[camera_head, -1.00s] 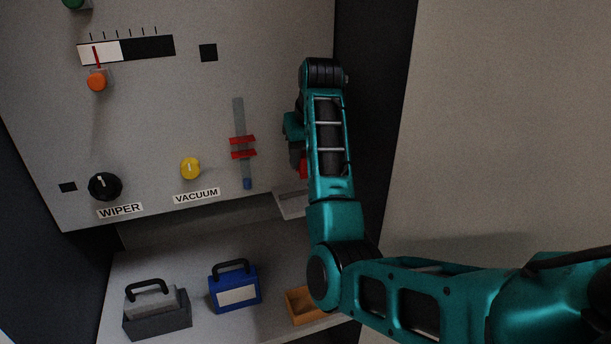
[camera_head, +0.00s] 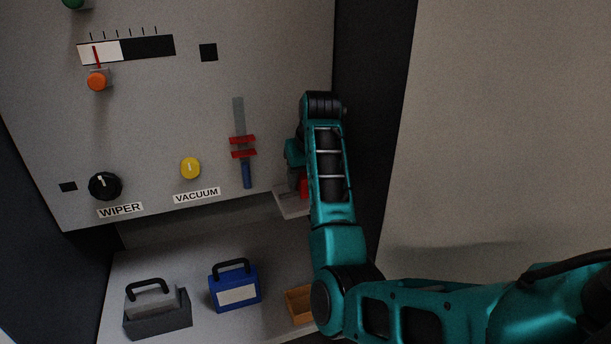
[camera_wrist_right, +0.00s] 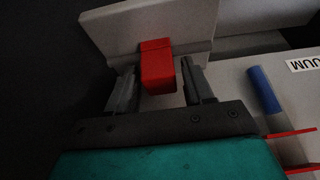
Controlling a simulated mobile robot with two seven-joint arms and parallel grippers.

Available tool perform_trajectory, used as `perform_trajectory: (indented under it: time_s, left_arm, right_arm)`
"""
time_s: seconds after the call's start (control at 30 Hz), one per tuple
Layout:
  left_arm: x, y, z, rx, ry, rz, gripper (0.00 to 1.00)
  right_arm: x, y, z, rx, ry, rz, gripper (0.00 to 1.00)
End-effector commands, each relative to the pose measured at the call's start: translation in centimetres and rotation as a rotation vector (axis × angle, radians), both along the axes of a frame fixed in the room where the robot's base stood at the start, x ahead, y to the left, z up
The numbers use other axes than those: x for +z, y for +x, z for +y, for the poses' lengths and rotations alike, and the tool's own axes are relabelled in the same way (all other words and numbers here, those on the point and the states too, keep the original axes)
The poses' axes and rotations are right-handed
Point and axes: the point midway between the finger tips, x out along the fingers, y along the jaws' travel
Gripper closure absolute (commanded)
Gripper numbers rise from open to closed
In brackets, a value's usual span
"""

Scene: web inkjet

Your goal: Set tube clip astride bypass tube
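The bypass tube (camera_head: 239,115) runs upright on the panel, grey above and blue at its lower end, with two red bars across it. The red block I take for the tube clip (camera_head: 304,187) shows small beside my arm, over the grey ledge. In the right wrist view the clip (camera_wrist_right: 157,66) sits between the fingers of my right gripper (camera_wrist_right: 160,80), close to both; finger contact is hard to make out. In the head view the right gripper (camera_head: 295,170) is right of the tube, mostly hidden by my arm. My left gripper is not in view.
A grey ledge (camera_head: 289,204) juts out at the panel's lower right; it fills the top of the wrist view (camera_wrist_right: 105,28). Yellow (camera_head: 190,168) and black (camera_head: 105,186) knobs sit left of the tube. Below stand a blue case (camera_head: 222,291), grey case (camera_head: 160,321) and orange tray (camera_head: 299,307).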

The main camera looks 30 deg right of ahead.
Motion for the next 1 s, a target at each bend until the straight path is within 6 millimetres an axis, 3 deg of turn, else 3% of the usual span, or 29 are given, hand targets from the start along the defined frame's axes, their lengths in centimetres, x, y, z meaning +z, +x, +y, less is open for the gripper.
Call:
perform_trajectory:
  time_s: [0.1,0.47,0.7,1.0]
  left_arm:
    - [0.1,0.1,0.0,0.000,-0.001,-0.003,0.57]
    - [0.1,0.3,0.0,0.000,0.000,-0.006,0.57]
    - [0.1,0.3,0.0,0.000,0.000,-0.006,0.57]
    - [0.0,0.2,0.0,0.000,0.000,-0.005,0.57]
  right_arm:
    - [0.0,0.0,0.0,0.000,0.000,0.000,0.37]
    - [0.9,-0.1,0.0,-0.001,-0.001,-0.002,0.37]
    - [5.4,-1.9,0.4,-0.002,-0.003,-0.007,0.37]
    - [9.0,-3.2,1.0,0.000,0.005,-0.008,0.37]
